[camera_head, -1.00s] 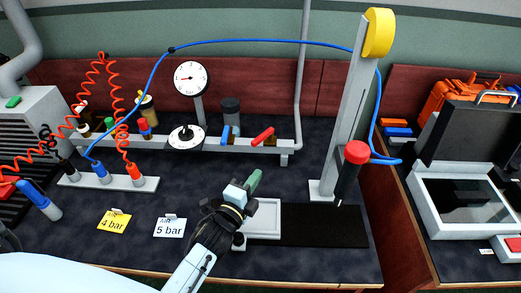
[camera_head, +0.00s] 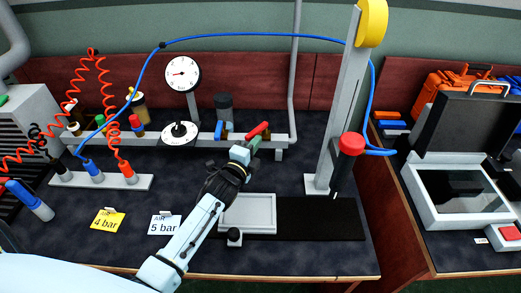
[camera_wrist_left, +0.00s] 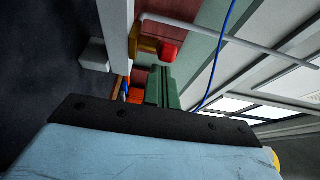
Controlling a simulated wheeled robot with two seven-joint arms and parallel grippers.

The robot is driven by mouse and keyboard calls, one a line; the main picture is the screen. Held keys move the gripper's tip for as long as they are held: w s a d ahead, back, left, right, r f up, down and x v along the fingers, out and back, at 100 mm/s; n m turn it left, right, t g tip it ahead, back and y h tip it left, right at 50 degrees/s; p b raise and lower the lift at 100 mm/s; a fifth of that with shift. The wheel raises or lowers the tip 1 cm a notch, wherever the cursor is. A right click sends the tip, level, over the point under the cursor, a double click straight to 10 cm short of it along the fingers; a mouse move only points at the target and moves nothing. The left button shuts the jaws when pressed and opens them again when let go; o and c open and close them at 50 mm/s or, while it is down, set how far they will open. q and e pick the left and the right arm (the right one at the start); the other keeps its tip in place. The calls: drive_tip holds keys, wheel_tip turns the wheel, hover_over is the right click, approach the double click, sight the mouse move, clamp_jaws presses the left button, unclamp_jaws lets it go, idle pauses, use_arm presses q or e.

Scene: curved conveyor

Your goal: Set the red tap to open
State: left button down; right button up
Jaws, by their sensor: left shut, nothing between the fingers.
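The red tap (camera_head: 261,128) sits on the grey rail near its right end. Its red lever slants up to the right. My left gripper (camera_head: 252,142) is shut and empty, with its green fingertips right at the lower left part of the lever. I cannot tell whether they touch it. In the left wrist view, the green fingers (camera_wrist_left: 162,90) point towards the rail, where a red piece (camera_wrist_left: 168,51) on a brass fitting shows beyond them. My right gripper is not in view.
A blue tap (camera_head: 220,130) is just left of the red one. A round dial gauge (camera_head: 182,74) stands behind the rail. A grey tray (camera_head: 248,213) lies in front. A post (camera_head: 335,130) with a blue hose stands at the right.

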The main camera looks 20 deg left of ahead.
use_arm(q)
drive_tip(key=shift+a, duration=0.1)
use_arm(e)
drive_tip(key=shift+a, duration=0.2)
use_arm(q)
drive_tip(key=shift+a+r+h, duration=0.1)
drive_tip(key=shift+a+h, duration=0.15)
drive_tip(key=shift+h, duration=0.05)
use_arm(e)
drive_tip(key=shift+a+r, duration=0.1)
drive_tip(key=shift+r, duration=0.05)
use_arm(q)
drive_tip(key=shift+a+m+h+p, duration=0.2)
drive_tip(key=shift+m+h+p, duration=0.1)
drive_tip(key=shift+m+h, duration=0.2)
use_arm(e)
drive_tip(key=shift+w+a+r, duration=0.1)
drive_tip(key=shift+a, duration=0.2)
